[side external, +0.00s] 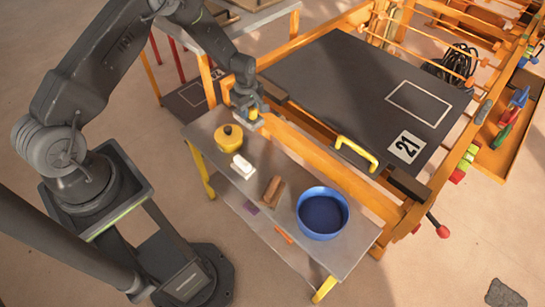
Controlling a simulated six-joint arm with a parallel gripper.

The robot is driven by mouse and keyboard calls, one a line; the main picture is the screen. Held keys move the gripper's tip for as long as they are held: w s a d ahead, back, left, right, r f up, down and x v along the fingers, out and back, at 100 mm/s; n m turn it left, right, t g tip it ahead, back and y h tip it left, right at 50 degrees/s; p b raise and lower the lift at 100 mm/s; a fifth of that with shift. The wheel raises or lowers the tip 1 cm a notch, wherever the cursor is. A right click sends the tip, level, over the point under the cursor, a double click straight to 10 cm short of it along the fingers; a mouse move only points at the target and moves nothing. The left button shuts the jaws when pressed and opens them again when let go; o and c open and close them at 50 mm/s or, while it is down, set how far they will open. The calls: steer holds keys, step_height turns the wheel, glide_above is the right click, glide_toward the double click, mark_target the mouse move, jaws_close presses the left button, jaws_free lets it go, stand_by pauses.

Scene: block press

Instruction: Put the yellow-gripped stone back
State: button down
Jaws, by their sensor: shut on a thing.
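My gripper (250,106) is shut at the far end of the narrow grey side bench (300,232), beside the orange press frame. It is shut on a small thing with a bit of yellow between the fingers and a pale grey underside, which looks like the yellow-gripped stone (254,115). The fingers hide most of it. I cannot tell whether its underside touches the bench or hangs just above it.
On the bench stand a yellow pot (229,138) with a dark knob, a white block (242,166), a brown wooden piece (272,189) and a blue bowl (322,213). The dark press bed (350,85) has a yellow handle (357,153) at its edge.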

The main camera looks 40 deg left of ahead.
steer(key=s+d+f, duration=0.1)
steer(key=s, duration=0.3)
steer(key=w+d+f, duration=0.1)
steer(key=d+f, duration=0.1)
steer(key=d, duration=0.1)
steer(key=w+d+f, duration=0.2)
steer(key=d, duration=0.2)
steer(key=w+d+f, duration=0.1)
steer(key=d+f, duration=0.2)
steer(key=shift+w+d, duration=0.15)
steer(key=shift+w, duration=0.05)
steer(key=shift+f, duration=2.1)
steer(key=shift+f, duration=0.1)
steer(key=c, duration=0.9)
jaws_free()
